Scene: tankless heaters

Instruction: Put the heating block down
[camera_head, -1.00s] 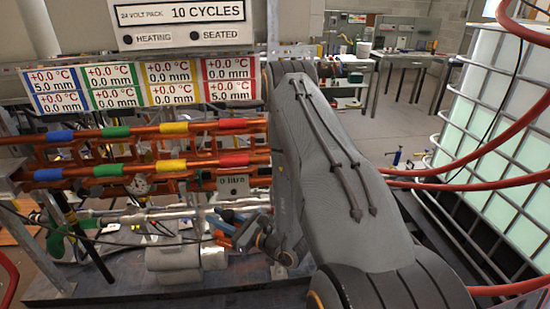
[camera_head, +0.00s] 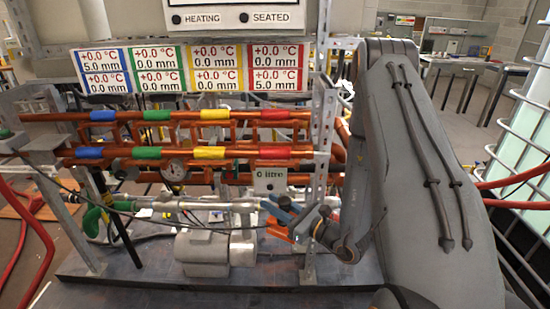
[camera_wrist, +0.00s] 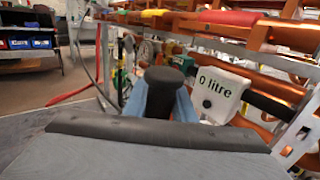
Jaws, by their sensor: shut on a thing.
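My gripper (camera_wrist: 160,105) has blue fingers and is shut on a dark, round-topped piece (camera_wrist: 165,80), which I take to be the heating block. Its lower part is hidden by the wrist housing in the wrist view. In the head view my gripper (camera_head: 284,210) is in front of the lower pipework, left of my forearm.
Copper pipes (camera_head: 182,153) with coloured bands run behind my gripper. A perforated upright (camera_head: 320,130) stands beside my wrist. A grey motor (camera_head: 203,250) sits on the dark bench (camera_head: 140,272).

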